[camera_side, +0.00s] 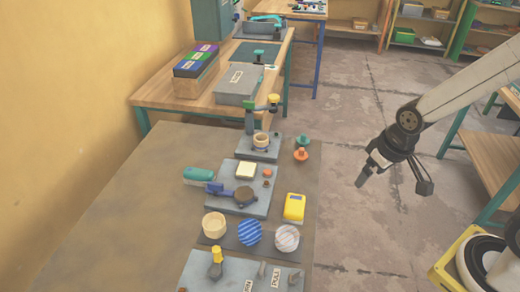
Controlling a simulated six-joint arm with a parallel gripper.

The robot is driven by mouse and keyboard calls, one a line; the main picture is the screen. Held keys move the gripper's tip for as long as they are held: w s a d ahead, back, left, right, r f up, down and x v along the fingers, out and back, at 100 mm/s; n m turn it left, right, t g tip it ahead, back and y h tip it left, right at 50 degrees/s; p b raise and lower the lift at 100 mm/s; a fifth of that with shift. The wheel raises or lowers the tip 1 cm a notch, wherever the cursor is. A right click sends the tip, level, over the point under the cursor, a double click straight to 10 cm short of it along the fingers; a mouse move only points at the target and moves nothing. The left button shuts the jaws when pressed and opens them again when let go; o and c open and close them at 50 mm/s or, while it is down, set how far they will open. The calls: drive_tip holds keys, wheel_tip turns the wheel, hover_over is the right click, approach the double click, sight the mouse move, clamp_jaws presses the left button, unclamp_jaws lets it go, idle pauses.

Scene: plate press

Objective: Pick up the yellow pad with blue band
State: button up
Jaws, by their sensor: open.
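A small yellow block (294,207) with a pale patch on top stands on the brown table, near its right edge. It is the nearest match to the yellow pad; I cannot clearly make out a blue band on it. My gripper (363,180) hangs in the air to the right of the table, over the floor in the picture. It is apart from the yellow block, up and to its right. It is open, with nothing seen in it.
The grey plate (257,204) carries a dark press with a blue handle (215,188). A teal-ended cylinder (198,175) lies beside it. A cream cup (214,225), blue striped disc (249,232) and whitish disc (287,238) sit in front. Orange and green knobs (301,154) stand behind. The table's left is clear.

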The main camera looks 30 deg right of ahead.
drive_tip(key=m+g, duration=0.3)
drive_tip(key=m, duration=0.6)
hover_over(295, 204)
wheel_tip(295, 204, down, 12)
drive_tip(key=shift+r, duration=0.2)
drive_tip(key=shift+f, duration=0.1)
drive_tip(key=shift+f, duration=1.2)
drive_tip(key=shift+f, duration=0.1)
drive_tip(key=shift+f, duration=2.5)
